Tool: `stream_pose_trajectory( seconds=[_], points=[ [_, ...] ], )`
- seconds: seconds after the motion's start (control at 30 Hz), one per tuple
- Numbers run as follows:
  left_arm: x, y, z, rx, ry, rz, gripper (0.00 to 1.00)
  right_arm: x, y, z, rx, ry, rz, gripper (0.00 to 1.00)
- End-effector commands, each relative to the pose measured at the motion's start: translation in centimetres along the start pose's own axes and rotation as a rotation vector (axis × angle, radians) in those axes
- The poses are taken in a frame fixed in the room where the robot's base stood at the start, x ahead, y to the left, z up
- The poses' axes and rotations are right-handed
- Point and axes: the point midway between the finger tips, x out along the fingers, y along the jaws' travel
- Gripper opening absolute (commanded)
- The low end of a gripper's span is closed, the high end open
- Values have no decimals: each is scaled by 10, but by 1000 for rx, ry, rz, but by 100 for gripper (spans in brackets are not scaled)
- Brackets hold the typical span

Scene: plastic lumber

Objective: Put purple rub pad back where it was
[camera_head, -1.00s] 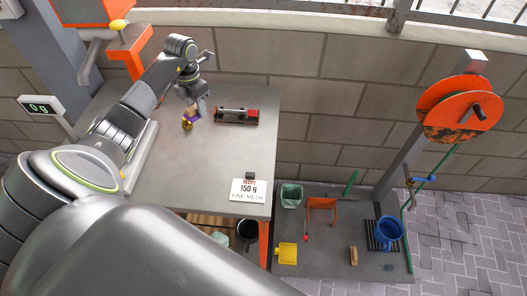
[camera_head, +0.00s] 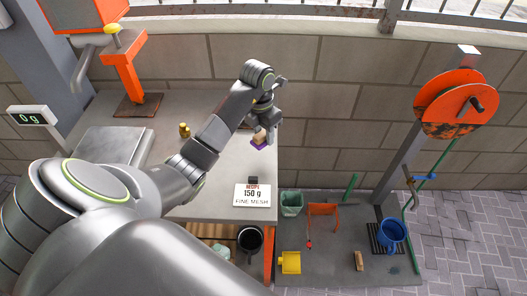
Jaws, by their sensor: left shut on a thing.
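The purple rub pad (camera_head: 258,146) has a tan upper part and a purple underside. It is in the jaws of my left gripper (camera_head: 264,129), which is shut on it, near the right edge of the grey table (camera_head: 222,172). I cannot tell whether the pad touches the tabletop or hangs just above it. My left arm reaches across the table from the left and hides part of its middle. My right gripper is not in view.
A brass weight (camera_head: 184,130) stands left of my forearm. A "150 g fine mesh" card (camera_head: 252,195) stands at the table's front right. The scale display (camera_head: 32,115) reads 0 g. A green bin (camera_head: 291,203) and a blue bucket (camera_head: 392,234) are lower right.

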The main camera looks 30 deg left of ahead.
Motion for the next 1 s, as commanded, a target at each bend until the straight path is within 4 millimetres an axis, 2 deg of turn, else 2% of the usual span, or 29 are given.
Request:
stream_pose_trajectory(
  seconds=[0.03, 0.17, 0.27, 0.43, 0.83, 0.87, 1.0],
  points=[
    [7, 1, 0, 0, -1, 0, 1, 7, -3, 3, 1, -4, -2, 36],
    [17, 1, -1, -1, 2, -1, 1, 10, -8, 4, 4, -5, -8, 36],
    [34, 2, -3, -2, 4, -1, 1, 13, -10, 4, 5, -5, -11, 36],
    [52, 2, -4, -1, 3, -1, 1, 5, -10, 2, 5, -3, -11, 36],
    [60, 3, -4, 0, 0, 0, 1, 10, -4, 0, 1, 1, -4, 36],
    [58, 3, -4, 0, 0, 1, 41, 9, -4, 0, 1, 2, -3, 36],
    [58, 3, -4, 0, 0, 0, 59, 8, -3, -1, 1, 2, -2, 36]
  ],
)
